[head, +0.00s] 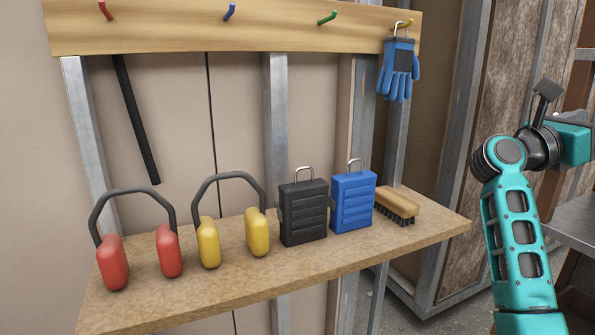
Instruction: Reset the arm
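My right arm, teal with dark joints, stands at the right edge of the head view, clear of the wooden shelf. It rises from the bottom edge, and its upper end bends to the right behind a dark joint. A slender dark part with a flat tip sticks up from that end. I cannot tell whether this part is my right gripper's finger, and no clear pair of fingertips shows. I see nothing held there. My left arm and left gripper are out of view.
The shelf (190,291) carries red earmuffs (114,262), yellow earmuffs (208,243), a black padlock-like case (303,212), a blue one (352,200) and a brush (397,206). Blue gloves (399,70) hang from a yellow hook on the wooden rail (270,27). Metal shelving (577,215) stands close behind my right arm.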

